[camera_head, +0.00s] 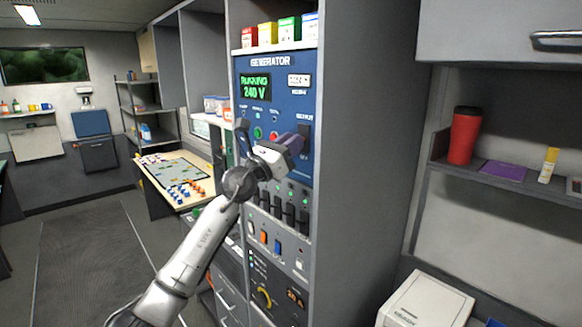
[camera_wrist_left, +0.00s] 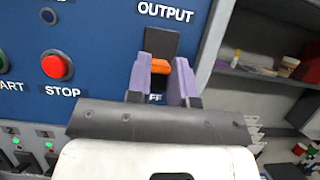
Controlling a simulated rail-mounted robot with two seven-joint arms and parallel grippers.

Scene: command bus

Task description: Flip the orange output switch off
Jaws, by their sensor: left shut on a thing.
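The orange output switch (camera_wrist_left: 160,66) shows in the left wrist view, on a black plate under the word OUTPUT on the blue generator panel (camera_head: 262,178). Bare black plate shows above the orange lever, and an OFF label, partly covered, lies below it. My left gripper (camera_wrist_left: 160,79) has one purple finger on each side of the lever and is shut on it. In the head view my left gripper (camera_head: 296,143) is at the panel's right side and hides the lever. The generator display (camera_head: 255,87) reads RUNNING 240 V. My right gripper is not in view.
A red STOP button (camera_wrist_left: 56,66) sits left of the switch. Below the panel are several dark breaker levers (camera_head: 290,213) and a smaller orange switch (camera_head: 264,237). A grey cabinet wall (camera_head: 365,150) stands close on the right, with a shelf holding a red cup (camera_head: 463,136) beyond.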

